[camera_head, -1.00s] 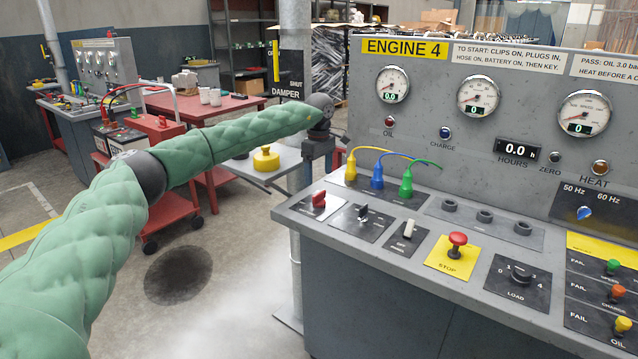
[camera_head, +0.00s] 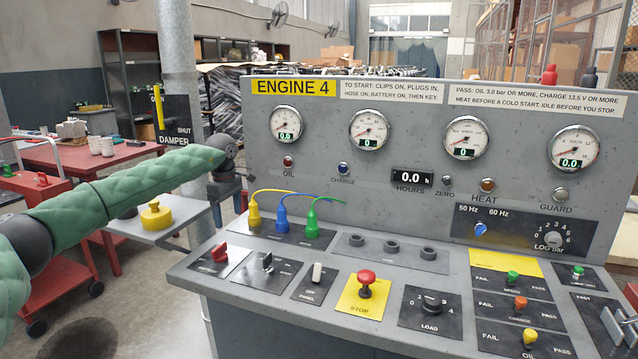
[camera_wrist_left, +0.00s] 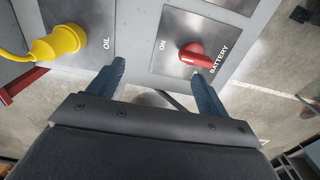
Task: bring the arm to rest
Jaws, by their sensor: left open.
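My left arm, in a green quilted sleeve, comes in from the left in the head view. Its left gripper (camera_head: 226,190) hangs beside the left end of the Engine 4 console (camera_head: 420,112), near the damper sign. In the left wrist view the two dark fingers of the left gripper (camera_wrist_left: 160,75) stand apart with nothing between them. The red battery switch (camera_wrist_left: 195,55) lies just beyond the fingertips, and it also shows in the head view (camera_head: 219,252). The yellow oil plug (camera_wrist_left: 58,43) is at the left of the wrist view. My right gripper does not show.
Yellow, blue and green plugs (camera_head: 283,217) with cables stand on the console. A red stop button (camera_head: 366,279) is front centre. A small grey table (camera_head: 185,213) with a yellow object (camera_head: 155,216) and a red trolley (camera_head: 50,258) stand to the left. The gauges read near zero.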

